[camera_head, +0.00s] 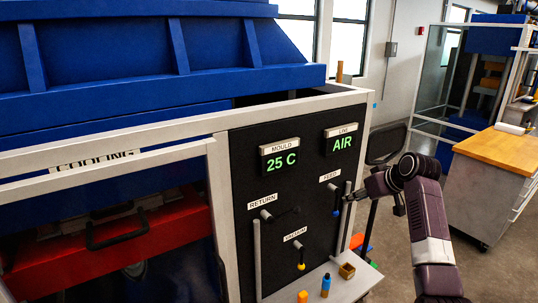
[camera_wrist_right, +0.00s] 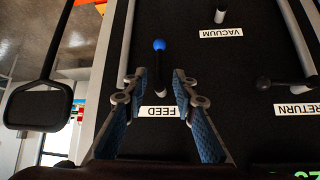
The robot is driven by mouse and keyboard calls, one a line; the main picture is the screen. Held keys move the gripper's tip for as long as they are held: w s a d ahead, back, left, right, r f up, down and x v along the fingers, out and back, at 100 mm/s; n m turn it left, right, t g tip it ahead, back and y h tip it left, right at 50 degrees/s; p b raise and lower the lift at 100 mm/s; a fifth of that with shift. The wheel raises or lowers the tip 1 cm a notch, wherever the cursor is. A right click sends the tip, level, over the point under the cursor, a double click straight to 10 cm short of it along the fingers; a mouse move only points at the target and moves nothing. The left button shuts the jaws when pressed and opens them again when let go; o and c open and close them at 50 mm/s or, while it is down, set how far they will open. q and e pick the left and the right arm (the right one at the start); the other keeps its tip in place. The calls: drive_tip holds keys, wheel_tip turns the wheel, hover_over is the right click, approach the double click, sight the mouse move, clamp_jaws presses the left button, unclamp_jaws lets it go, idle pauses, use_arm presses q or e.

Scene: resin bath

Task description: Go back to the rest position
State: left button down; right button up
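My right gripper (camera_head: 360,192) is in front of the dark control panel (camera_head: 297,150), near its right edge by the FEED label (camera_head: 330,176). The right wrist view shows the gripper (camera_wrist_right: 159,80) open, with a clear gap between its two blue-padded fingers. The black FEED lever with its blue tip (camera_wrist_right: 159,45) appears between the fingers, with no visible contact; its depth relative to them is hard to tell. In the head view the blue tip (camera_head: 336,213) hangs below the FEED label. My left gripper is not in view.
The panel also carries the RETURN lever (camera_head: 266,215), the yellow-tipped VACUUM lever (camera_head: 300,266) and vertical pipes. A white ledge (camera_head: 322,285) below holds a blue bottle (camera_head: 326,284) and small blocks. A black flat-headed stand (camera_wrist_right: 38,108) is beside the panel. A wooden-topped cabinet (camera_head: 497,148) stands right.

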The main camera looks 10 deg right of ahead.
drive_tip(key=s+a+f+g+h, duration=0.15)
drive_tip(key=s+a+f, duration=0.35)
drive_tip(key=s+f, duration=0.55)
drive_tip(key=s+a+f+g, duration=0.2)
drive_tip(key=s+a+f, duration=0.4)
drive_tip(key=s+f, duration=0.5)
drive_tip(key=s+a+f+g, duration=0.15)
drive_tip(key=s+a, duration=0.35)
drive_tip(key=s, duration=0.8)
drive_tip(key=s+a+f, duration=0.2)
drive_tip(key=s+a, duration=0.2)
drive_tip(key=s, duration=0.9)
wheel_tip(320, 180, down, 28)
drive_tip(key=s+g+b, duration=0.1)
drive_tip(key=g+b, duration=0.1)
drive_tip(key=s+d+f+b, duration=0.2)
drive_tip(key=s+d+f, duration=0.1)
drive_tip(key=s+f, duration=1.4)
drive_tip(key=shift+s+f+g, duration=0.2)
drive_tip(key=shift+f+g, duration=0.2)
drive_tip(key=shift+f, duration=0.45)
